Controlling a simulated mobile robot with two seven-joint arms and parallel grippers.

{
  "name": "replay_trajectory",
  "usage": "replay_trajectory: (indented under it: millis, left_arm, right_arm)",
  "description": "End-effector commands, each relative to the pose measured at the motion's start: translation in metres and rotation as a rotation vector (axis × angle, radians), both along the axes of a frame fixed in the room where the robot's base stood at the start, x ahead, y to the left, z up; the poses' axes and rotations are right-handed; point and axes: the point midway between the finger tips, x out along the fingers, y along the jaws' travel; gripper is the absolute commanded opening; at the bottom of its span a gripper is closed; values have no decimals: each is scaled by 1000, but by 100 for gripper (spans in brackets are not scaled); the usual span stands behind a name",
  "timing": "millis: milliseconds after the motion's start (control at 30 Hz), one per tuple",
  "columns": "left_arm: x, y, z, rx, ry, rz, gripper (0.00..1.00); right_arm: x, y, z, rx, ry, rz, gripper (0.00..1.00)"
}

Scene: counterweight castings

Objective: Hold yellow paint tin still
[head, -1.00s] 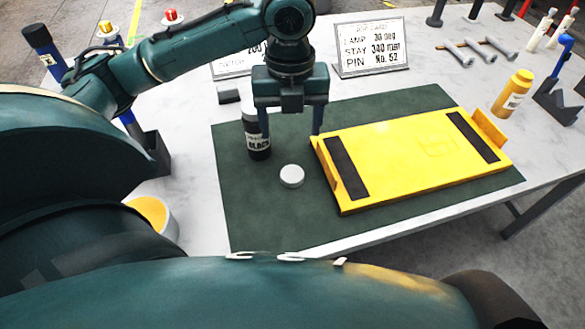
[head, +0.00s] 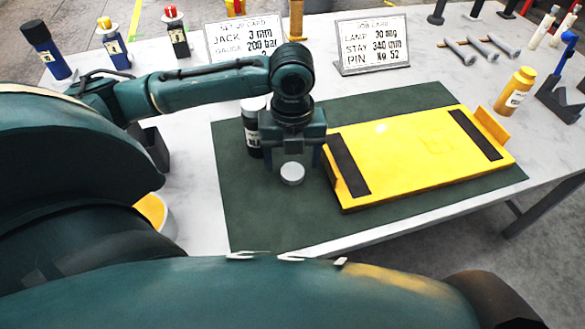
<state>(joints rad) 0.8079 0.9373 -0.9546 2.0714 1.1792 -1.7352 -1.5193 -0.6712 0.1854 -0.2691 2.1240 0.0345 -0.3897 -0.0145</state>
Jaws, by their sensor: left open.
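The yellow paint tin (head: 153,212) is a pale, open tin with yellow inside, at the left of the table. My own left arm covers much of it, so only its right side shows. My left gripper (head: 293,164) is well to the right of the tin, over the dark green mat (head: 265,215). It points down and is open, just behind a small round white disc (head: 292,174); I cannot tell whether it touches the disc. My right gripper does not show.
A black-labelled bottle (head: 253,140) stands close left of the gripper, partly hidden. A yellow plate with dark strips (head: 410,150) lies right of it.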

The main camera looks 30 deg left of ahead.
Motion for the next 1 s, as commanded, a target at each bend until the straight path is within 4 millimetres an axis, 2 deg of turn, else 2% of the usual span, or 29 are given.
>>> replay_trajectory:
  millis: [100, 200, 600, 1000]
  left_arm:
    - [-2, -2, -20, 0, 4, 1, 69]
    - [-1, -2, -29, 0, 1, 1, 69]
    - [-1, -1, -31, 1, 0, 0, 68]
    - [-1, -1, -31, 1, 0, 0, 36]
  right_arm:
    - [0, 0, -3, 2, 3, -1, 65]
    - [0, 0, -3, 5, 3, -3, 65]
    - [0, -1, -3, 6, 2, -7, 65]
    - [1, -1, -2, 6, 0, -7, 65]
